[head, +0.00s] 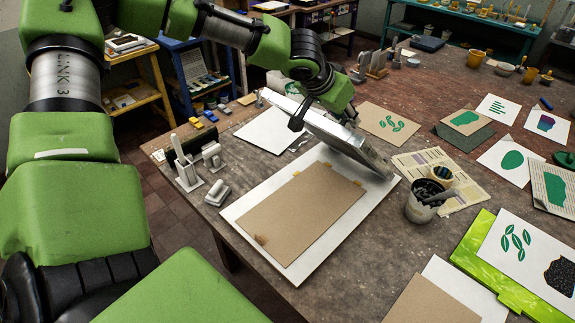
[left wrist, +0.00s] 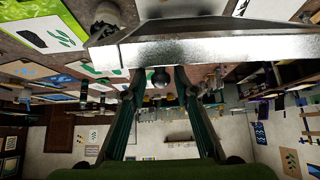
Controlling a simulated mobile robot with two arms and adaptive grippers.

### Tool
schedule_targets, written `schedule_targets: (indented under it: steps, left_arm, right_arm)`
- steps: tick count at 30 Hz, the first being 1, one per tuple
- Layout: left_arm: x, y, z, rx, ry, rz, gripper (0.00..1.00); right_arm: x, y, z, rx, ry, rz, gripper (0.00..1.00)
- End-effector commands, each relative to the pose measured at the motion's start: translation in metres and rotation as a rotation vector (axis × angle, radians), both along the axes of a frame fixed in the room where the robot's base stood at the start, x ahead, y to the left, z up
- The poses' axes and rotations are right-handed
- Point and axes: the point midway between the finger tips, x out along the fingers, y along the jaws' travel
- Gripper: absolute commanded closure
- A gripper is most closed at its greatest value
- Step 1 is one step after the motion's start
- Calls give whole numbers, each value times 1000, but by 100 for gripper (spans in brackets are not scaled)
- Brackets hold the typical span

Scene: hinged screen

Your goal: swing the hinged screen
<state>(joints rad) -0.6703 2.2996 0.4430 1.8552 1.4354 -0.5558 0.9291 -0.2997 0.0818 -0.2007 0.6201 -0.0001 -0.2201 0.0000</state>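The hinged screen (head: 358,147), a pale metal frame, stands tilted above the far side of a white base (head: 285,274). A brown sheet (head: 300,212) lies on that base. In the left wrist view the screen's metal edge (left wrist: 215,46) crosses just past my fingertips. My left gripper (head: 350,117) reaches over the screen in the head view. In the left wrist view its two fingers (left wrist: 158,73) are spread apart, with the tips close to the frame edge. I cannot tell whether they touch it. My right gripper is not in view.
A cup of dark ink (head: 424,205) stands right of the base, beside a newspaper (head: 447,172) and a tape roll (head: 440,172). Printed sheets cover the right of the table. Small grey holders (head: 188,170) stand at the left edge.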

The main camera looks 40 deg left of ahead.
Motion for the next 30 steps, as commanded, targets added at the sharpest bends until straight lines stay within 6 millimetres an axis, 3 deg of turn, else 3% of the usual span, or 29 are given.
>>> schedule_targets:
  steps: [1,3,11,30]
  left_arm:
    - [-1,0,2,-1,-1,-1,85]
    - [-1,0,2,0,-2,0,96]
    - [-5,1,-3,0,-3,0,96]
    - [-47,4,-48,-1,4,2,95]
  right_arm:
    - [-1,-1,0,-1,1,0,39]
    - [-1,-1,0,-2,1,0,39]
    - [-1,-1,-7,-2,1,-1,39]
    - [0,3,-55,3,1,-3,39]
